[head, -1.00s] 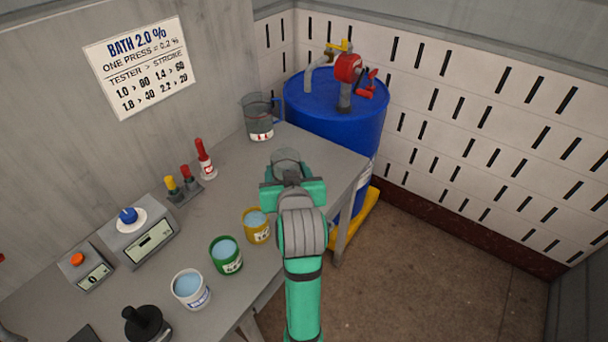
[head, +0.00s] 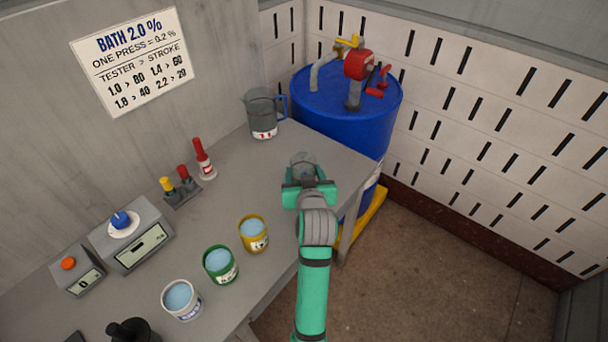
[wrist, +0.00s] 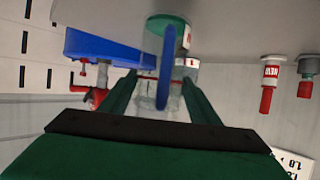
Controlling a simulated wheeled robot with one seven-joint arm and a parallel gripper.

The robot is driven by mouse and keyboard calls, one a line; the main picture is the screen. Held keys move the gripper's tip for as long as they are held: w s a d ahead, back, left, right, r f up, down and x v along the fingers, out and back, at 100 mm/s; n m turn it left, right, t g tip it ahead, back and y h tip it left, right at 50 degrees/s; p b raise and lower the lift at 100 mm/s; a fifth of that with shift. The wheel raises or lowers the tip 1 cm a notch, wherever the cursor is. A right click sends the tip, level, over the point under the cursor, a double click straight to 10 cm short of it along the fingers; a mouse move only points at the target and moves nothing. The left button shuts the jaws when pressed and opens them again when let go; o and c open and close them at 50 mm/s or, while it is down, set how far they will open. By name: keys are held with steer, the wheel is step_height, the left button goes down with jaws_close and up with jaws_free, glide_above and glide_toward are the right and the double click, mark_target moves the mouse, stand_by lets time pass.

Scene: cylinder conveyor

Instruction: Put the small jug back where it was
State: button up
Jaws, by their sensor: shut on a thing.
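The small jug is clear, with a blue handle. It shows in the head view (head: 303,159) just beyond my gripper (head: 308,186), over the right end of the grey bench. In the wrist view, which is upside down, its blue handle (wrist: 164,82) stands between my fingers, and a green part with a label shows towards the bench. My gripper is shut on the small jug. The jug looks upright. I cannot tell whether its base touches the bench. A larger clear jug (head: 262,115) with a blue handle stands at the back of the bench.
A blue drum (head: 345,100) with a red pump stands past the bench's far end. Yellow (head: 253,240), green (head: 221,270) and white (head: 182,304) cups line the front edge. The mid-bench is clear.

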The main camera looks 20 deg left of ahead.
steer(key=shift+s+a+f, duration=0.2)
steer(key=shift+a+f, duration=0.05)
steer(key=shift+f, duration=0.5)
steer(key=shift+d+f, duration=0.1)
steer(key=shift+d, duration=0.15)
steer(key=o, duration=1.3)
steer(key=shift+f, duration=0.1)
steer(key=shift+a, duration=0.1)
